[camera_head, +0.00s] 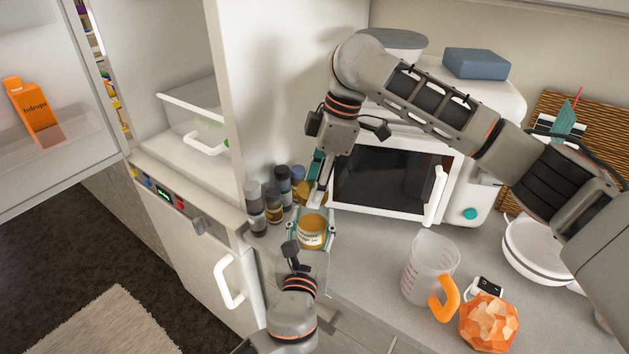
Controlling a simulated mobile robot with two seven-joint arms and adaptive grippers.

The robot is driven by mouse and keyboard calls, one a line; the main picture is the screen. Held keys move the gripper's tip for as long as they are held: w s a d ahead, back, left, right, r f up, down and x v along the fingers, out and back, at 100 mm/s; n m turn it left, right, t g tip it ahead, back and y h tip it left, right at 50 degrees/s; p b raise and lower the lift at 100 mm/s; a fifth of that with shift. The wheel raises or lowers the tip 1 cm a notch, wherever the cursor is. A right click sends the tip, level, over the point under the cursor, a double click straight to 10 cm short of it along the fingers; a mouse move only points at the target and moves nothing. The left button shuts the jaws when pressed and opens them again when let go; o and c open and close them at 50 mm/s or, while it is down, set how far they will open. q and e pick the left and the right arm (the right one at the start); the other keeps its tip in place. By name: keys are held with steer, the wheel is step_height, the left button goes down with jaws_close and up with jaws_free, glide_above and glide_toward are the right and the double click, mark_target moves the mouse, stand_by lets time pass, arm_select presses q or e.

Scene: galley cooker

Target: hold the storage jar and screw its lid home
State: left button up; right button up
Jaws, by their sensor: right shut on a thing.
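The storage jar (312,238) is amber with a pale label and stands on the narrow counter between the fridge and the microwave. My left gripper (311,236) reaches in from below, with one finger on each side of the jar. Whether its fingers press on the glass cannot be told. My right gripper (316,188) comes down from above and is shut on the amber-orange lid (305,191). The lid shows just behind and above the jar, partly hidden by the fingers. Any gap between lid and jar is hard to judge.
Several small bottles (257,208) stand close on the left, beside the fridge. The microwave (390,180) stands close on the right. A measuring jug (424,270), an orange faceted object (489,322) and a white bowl (535,252) are further right on the counter.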

mark_target(308, 190)
steer(key=shift+f, duration=0.1)
stand_by(0.3)
steer(key=shift+f, duration=0.75)
steer(key=shift+f, duration=0.6)
steer(key=m+t+h, duration=0.1)
steer(key=m, duration=0.7)
steer(key=m+t+h, duration=0.1)
steer(key=m+h, duration=0.1)
steer(key=m, duration=0.7)
steer(key=a+m+h, duration=0.1)
steer(key=m+h, duration=0.1)
steer(key=m, duration=0.6)
steer(key=shift+s+m+t, duration=0.15)
steer(key=shift+m+t, duration=0.15)
steer(key=shift+t, duration=0.1)
steer(key=m, duration=0.4)
steer(key=shift+g+h, duration=0.4)
steer(key=m+g, duration=0.1)
steer(key=m, duration=0.3)
